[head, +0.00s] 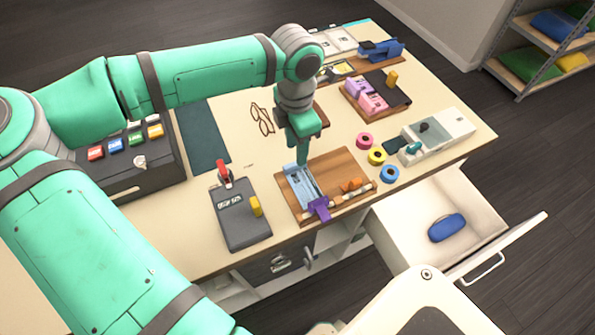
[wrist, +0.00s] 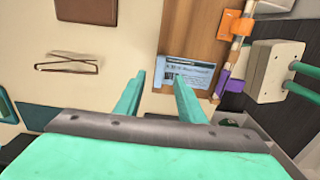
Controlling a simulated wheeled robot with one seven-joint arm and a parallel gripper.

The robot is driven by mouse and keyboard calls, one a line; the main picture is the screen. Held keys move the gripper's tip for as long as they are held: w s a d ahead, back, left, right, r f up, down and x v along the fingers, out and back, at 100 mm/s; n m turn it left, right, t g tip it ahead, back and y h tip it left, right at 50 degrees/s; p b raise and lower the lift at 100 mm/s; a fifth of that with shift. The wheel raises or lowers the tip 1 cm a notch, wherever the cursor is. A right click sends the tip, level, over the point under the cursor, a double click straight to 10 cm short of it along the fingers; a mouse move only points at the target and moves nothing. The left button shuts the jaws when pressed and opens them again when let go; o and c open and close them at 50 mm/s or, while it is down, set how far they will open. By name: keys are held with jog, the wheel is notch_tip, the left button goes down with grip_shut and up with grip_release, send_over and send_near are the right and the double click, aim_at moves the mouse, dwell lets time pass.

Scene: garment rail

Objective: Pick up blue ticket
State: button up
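The blue ticket (head: 307,190) is a light blue, flat card with dark print, lying on the wooden board (head: 338,165) on the table. In the wrist view the ticket (wrist: 190,70) is just beyond my fingertips, and the right finger overlaps its lower edge in the picture. My gripper (head: 302,160) is pointing down over the far end of the ticket. In the wrist view its two fingers (wrist: 160,80) stand apart with nothing held between them. I cannot tell whether a finger touches the ticket.
A rod with an orange clip (head: 351,184) and a purple clip (head: 319,208) runs along the board's near edge. Tape rolls (head: 377,157) stand to the right. An open drawer (head: 400,225) juts out below.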

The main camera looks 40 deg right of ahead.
aim_at(294, 163)
jog(key=shift+s+f, duration=0.1)
jog(key=shift+f, duration=0.45)
jog(key=shift+w+a+f, duration=0.1)
jog(key=shift+a+f, duration=0.05)
jog(key=shift+f, duration=1)
jog(key=shift+w+a+f, duration=0.1)
jog(key=shift+f, duration=1)
grip_shut()
